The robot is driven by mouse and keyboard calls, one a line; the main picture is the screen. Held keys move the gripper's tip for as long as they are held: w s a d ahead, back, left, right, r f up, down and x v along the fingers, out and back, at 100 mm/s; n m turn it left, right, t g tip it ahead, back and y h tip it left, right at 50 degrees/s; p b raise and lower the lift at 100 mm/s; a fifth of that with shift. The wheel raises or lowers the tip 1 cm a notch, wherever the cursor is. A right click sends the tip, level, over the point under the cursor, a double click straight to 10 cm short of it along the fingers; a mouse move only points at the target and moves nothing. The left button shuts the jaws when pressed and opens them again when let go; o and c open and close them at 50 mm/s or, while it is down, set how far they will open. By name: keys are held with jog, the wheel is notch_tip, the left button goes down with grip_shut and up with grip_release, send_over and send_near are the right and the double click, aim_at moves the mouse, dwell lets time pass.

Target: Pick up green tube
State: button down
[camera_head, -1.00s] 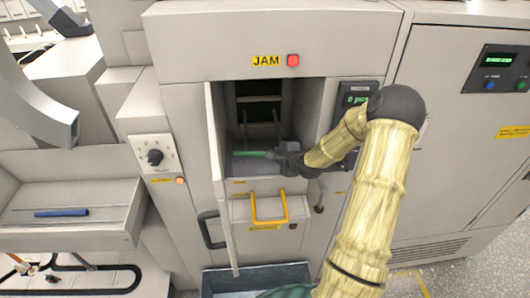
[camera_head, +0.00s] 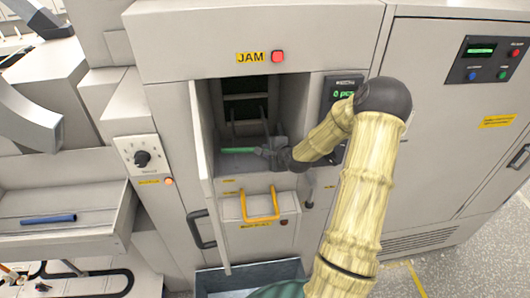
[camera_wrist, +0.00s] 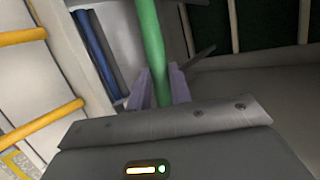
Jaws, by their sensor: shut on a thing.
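The green tube (camera_head: 238,150) lies level inside the open compartment of the machine in the head view. My gripper (camera_head: 263,151) reaches into that compartment from the right and is shut on the tube's right end. In the wrist view the green tube (camera_wrist: 151,40) runs up from between the two fingers of my gripper (camera_wrist: 160,88) and passes out of the top of the picture. The fingers press on both its sides. I cannot tell whether the tube touches the compartment floor.
The compartment's door (camera_head: 204,170) stands open on the left. A yellow handle (camera_head: 261,215) sits below the opening, beside a black handle (camera_head: 201,230). A blue tube (camera_head: 48,219) lies on a tray (camera_head: 100,222) at the left. The JAM label (camera_head: 250,58) is above the opening.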

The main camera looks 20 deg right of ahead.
notch_tip(320, 180, up, 10)
jog(key=b, duration=0.2)
jog(key=shift+f, duration=0.25)
dwell(0.4)
